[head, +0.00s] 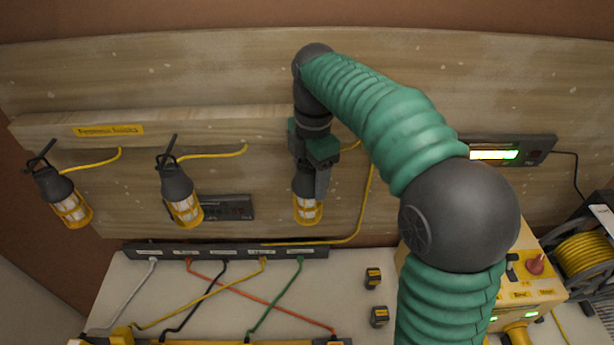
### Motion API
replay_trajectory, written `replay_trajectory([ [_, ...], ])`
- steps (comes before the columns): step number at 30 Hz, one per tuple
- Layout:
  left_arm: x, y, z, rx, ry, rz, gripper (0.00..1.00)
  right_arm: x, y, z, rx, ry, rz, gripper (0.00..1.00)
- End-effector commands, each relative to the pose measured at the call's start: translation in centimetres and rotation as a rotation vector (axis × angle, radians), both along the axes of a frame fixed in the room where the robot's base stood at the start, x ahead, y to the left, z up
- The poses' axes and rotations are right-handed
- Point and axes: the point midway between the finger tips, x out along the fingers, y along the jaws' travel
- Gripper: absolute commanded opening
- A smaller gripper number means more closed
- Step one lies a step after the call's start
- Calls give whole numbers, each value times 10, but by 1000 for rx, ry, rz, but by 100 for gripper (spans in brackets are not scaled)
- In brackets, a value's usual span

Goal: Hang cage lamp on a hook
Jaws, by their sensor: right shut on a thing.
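My right gripper (314,158) is at the wooden board, reached by my green-sleeved arm, and is shut on a cage lamp (308,207). This lamp has a black handle and a yellow cage with a pale bulb, and it hangs cage-down below the jaws. A yellow cord runs from near it down to the left. Two similar lamps hang at the left: one far left (69,207) and one next to it (183,206), each by a black hook below the wooden rail (200,124). The gripper and arm hide the held lamp's top and any hook there. My left gripper is not in view.
A black strip (225,252) with several coloured cables lies along the back of the white table (350,265). Two small black-yellow blocks (373,278) stand near the middle. A yellow control box (535,265) and a cable reel (582,253) are at the right. A lit display (495,155) is on the board.

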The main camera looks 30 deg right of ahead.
Motion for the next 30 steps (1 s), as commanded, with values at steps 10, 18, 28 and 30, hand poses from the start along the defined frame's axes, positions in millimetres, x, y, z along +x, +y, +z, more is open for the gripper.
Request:
replay_trajectory([
  [10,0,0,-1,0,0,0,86,-3,-2,-6,-1,15,-6,0],
  [18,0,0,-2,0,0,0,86,-3,-2,-7,0,18,-4,86],
  [28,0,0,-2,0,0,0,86,-3,-2,-6,1,19,-2,86],
  [30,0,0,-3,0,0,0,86,-2,-1,2,0,17,-2,86],
])
